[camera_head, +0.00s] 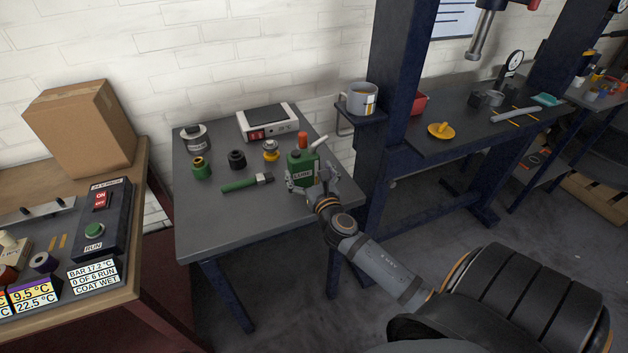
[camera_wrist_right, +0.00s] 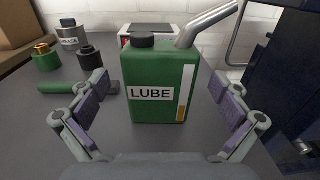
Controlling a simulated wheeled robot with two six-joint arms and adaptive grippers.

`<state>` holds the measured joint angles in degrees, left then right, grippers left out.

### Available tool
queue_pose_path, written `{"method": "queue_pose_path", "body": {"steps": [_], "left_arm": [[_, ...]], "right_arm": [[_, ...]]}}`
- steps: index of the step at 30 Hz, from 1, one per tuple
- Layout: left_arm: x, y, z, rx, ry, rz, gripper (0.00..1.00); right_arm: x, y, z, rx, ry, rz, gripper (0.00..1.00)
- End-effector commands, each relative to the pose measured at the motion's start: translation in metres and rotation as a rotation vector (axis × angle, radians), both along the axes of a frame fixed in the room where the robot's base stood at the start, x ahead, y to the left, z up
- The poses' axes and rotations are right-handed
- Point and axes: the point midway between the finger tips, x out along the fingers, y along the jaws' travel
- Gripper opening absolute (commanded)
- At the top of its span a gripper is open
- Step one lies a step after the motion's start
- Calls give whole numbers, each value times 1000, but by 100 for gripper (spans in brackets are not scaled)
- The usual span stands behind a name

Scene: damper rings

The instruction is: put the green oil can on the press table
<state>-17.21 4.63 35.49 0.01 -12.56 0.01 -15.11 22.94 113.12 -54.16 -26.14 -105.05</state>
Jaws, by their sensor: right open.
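The green oil can (camera_head: 301,170), labelled LUBE with a pale spout, stands upright near the right edge of a small grey table (camera_head: 225,226). In the right wrist view the can (camera_wrist_right: 158,108) stands between my open fingers, with gaps on both sides. My right gripper (camera_head: 312,190) is open in front of the can and partly covers its lower part. The press table (camera_head: 432,157) is the dark bench under the blue press frame to the right. My left gripper is not in view.
On the small table, a green-handled tool (camera_head: 245,184), a black cup-like part (camera_head: 237,160), a green ring part (camera_head: 201,168) and a scale (camera_head: 267,122) stand near the can. A mug (camera_head: 360,99) sits on a bracket shelf by the blue post. A yellow knobbed part (camera_head: 440,131) lies on the press table.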

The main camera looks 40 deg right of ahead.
Motion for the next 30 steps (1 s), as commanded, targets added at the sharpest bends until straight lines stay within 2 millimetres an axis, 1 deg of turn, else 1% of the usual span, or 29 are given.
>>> {"method": "queue_pose_path", "body": {"steps": [1, 6, 10, 15, 26, 27, 30], "left_arm": [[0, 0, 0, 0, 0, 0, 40], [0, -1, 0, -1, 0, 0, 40], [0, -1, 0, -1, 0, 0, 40], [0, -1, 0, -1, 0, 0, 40], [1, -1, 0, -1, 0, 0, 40], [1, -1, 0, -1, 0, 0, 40], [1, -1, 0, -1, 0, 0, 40]], "right_arm": [[-13, 4, -1, -1, 4, 3, 100], [-49, 15, 0, 0, 3, 1, 100], [-66, 20, 0, 0, 0, 1, 100], [-73, 22, 1, 0, -2, 1, 100], [-73, 22, 1, -1, -2, 1, 100], [-73, 22, 1, -1, -2, 1, 97], [-73, 22, 1, 0, -1, 1, 84]]}}
